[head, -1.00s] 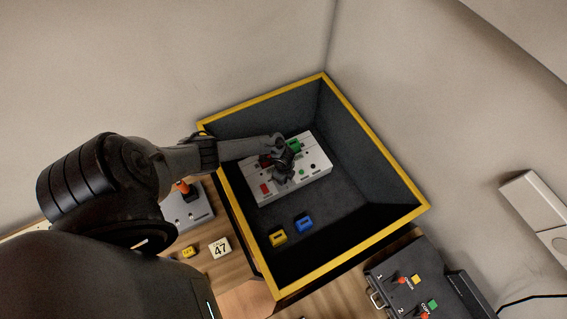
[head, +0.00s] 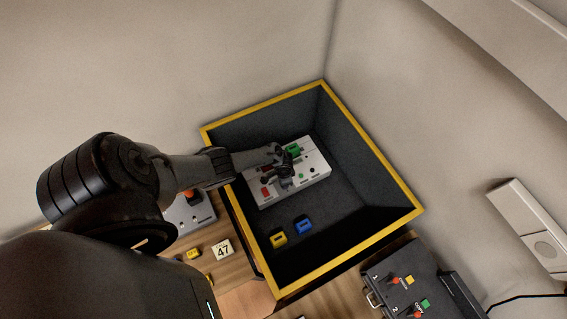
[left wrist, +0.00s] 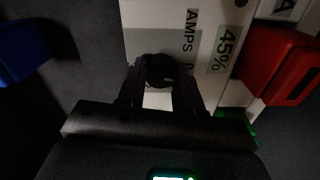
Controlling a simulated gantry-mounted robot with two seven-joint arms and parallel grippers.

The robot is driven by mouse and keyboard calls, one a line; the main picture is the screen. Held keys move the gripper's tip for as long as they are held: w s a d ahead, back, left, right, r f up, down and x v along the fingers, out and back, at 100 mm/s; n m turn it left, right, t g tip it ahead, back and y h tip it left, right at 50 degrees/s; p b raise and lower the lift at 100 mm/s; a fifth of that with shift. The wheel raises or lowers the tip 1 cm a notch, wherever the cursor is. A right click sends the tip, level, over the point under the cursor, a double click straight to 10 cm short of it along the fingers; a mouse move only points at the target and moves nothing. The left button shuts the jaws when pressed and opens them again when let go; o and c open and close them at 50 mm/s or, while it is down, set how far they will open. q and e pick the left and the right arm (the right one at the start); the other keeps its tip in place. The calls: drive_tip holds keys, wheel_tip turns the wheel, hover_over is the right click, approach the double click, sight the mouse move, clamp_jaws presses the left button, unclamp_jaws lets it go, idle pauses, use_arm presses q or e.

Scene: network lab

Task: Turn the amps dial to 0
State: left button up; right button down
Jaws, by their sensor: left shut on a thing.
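A white panel box (head: 319,160) lies inside the dark bin, and my left arm reaches in over the bin's left wall to it. In the left wrist view the panel face (left wrist: 150,20) carries the printed word AMPS and a 45% label (left wrist: 222,50). The black amps dial (left wrist: 158,70) sits between the fingertips of my left gripper (left wrist: 160,75). The gripper is shut on the dial. In the head view my left gripper (head: 283,172) covers the dial. The dial's pointer setting is too dark to read. My right gripper is not in view.
The yellow-rimmed bin (head: 385,165) has tall walls around the panel. A yellow block (head: 278,240) and a blue block (head: 304,226) lie on its floor; a red part (left wrist: 280,62) sits beside the dial. A dark switch box (head: 385,278) stands outside.

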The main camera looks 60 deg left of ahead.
use_arm(q)
drive_tip(key=shift+n, duration=0.9)
drive_tip(key=o, duration=1)
drive_tip(key=shift+o, duration=0.2)
drive_tip(key=shift+r+p, duration=0.55)
drive_tip(key=shift+p, duration=0.1)
wheel_tip(320, 180, up, 8)
drive_tip(key=p, duration=0.5)
drive_tip(key=shift+f, duration=0.1)
drive_tip(key=shift+r+p, duration=0.4)
drive_tip(key=shift+r, duration=0.55)
